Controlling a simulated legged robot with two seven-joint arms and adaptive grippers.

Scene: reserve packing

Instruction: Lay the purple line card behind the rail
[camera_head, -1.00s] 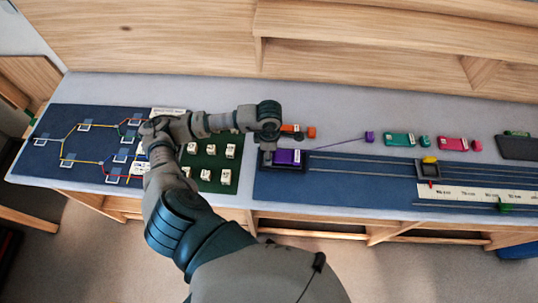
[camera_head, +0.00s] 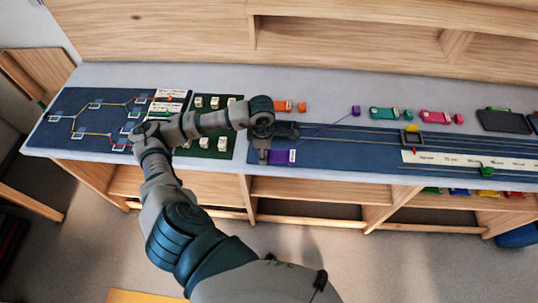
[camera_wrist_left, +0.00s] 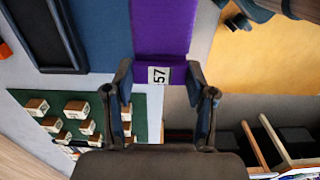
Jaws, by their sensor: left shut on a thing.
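The purple line card (camera_head: 281,157), with a white label, is held by my left gripper (camera_head: 263,152) over the front left edge of the blue mat. In the left wrist view the purple card (camera_wrist_left: 160,28) extends away between the fingers (camera_wrist_left: 160,85), and its label reads 57. My left gripper is shut on its near end. Thin grey rails (camera_head: 345,137) run lengthwise along the blue mat, to the right of and behind the card. A thin purple cord runs from near the card to a small purple block (camera_head: 356,110) at the back. My right gripper is out of view.
A dark tray (camera_wrist_left: 45,32) lies on the mat's left end. A green mat (camera_wrist_left: 115,104) with several white-faced blocks lies to its left. Orange, teal (camera_head: 384,113) and pink (camera_head: 435,117) pieces stand behind the rails. A square slider frame (camera_head: 410,138) sits on the rails.

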